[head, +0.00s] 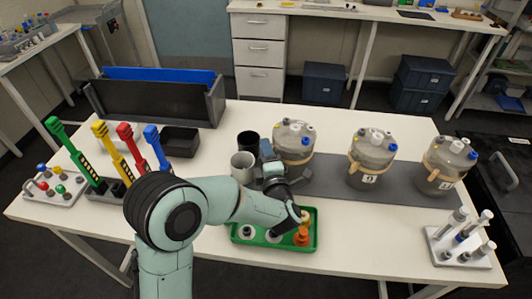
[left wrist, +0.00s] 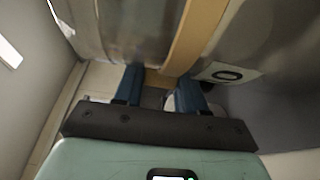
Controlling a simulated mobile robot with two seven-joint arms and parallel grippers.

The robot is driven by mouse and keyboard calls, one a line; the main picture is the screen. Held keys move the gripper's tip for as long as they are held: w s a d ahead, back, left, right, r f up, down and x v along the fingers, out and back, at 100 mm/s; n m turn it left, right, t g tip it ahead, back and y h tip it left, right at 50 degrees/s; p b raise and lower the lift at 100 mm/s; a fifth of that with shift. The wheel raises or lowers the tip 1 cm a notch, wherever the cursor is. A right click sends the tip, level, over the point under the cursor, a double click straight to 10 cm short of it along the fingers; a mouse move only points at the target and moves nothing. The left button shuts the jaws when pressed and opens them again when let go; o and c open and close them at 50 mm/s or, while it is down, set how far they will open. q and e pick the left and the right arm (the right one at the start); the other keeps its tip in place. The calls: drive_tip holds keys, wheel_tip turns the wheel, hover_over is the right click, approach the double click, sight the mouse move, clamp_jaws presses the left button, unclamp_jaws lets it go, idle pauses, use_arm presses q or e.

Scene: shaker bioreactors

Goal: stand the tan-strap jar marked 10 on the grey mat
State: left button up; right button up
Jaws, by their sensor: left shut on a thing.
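Three grey jars with tan straps stand in a row in the head view: a left jar (head: 294,140), a middle jar (head: 372,158) and a right jar (head: 447,165). My left gripper (head: 268,153) is at the left side of the left jar, shut on its tan strap. The strap (left wrist: 197,35) runs down between my blue fingers (left wrist: 160,82) in the left wrist view, beside a label (left wrist: 226,73) I cannot fully read. The grey mat (head: 330,173) lies under the row; my gripper hides the left jar's base, so its contact there is unclear. My right gripper is not in view.
A dark cup (head: 248,139) and a grey cup (head: 242,166) stand just left of my gripper. A green tray (head: 257,240) with small parts lies in front, under my forearm. A white rack (head: 463,246) stands at front right. Colored-handled tools stand at left.

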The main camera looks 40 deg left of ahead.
use_arm(q)
drive_tip(key=o, duration=1.2)
drive_tip(key=shift+c, duration=0.2)
drive_tip(key=b+v, duration=0.1)
drive_tip(key=v, duration=1.1)
